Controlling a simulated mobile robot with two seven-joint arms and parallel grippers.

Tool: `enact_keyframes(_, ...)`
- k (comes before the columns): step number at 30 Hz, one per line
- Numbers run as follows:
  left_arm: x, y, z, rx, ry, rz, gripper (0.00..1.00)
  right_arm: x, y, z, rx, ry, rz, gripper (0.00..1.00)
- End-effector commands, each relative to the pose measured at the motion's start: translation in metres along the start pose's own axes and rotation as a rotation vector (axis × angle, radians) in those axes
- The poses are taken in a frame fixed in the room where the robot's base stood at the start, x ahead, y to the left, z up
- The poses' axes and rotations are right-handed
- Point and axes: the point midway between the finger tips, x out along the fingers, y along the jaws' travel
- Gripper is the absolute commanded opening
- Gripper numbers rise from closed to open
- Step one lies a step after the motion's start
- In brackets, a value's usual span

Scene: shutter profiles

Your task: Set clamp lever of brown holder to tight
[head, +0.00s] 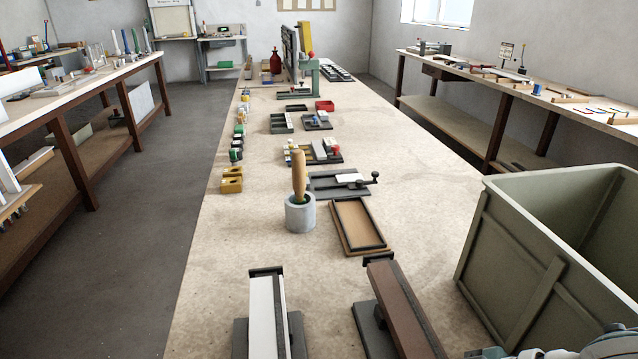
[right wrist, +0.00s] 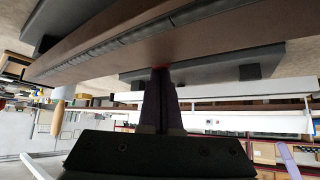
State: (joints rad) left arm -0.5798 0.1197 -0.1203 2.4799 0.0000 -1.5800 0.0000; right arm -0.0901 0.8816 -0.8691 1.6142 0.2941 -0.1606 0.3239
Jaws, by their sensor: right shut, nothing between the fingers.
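The brown holder (head: 402,310) lies lengthwise at the near right of the bench, a long brown profile on a dark grey base with a black end piece. In the right wrist view the brown profile (right wrist: 150,42) crosses the upper picture at a slant. My right gripper (right wrist: 162,72) is shut and empty, its fingertips close to the profile's edge. The lever is not clearly visible in the head view. My left gripper is not in view.
A white holder (head: 267,315) stands to the left of the brown one. A large green-grey crate (head: 520,280) is on the right. Beyond are a brown tray (head: 346,243) and a grey pot (head: 299,215) with a wooden-handled brush. Bare bench lies between pot and holders.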

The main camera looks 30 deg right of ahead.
Motion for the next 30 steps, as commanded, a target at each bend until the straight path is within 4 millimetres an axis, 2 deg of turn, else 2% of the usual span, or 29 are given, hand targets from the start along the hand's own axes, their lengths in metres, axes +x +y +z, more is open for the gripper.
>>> enact_keyframes(23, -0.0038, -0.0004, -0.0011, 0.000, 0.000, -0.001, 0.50, -0.0029, 0.0022, 0.0048, 0.001, -0.004, 0.001, 0.00)
enact_keyframes(30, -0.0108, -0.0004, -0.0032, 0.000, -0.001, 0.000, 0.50, -0.0046, 0.0004, -0.0019, 0.003, -0.001, 0.002, 0.00)
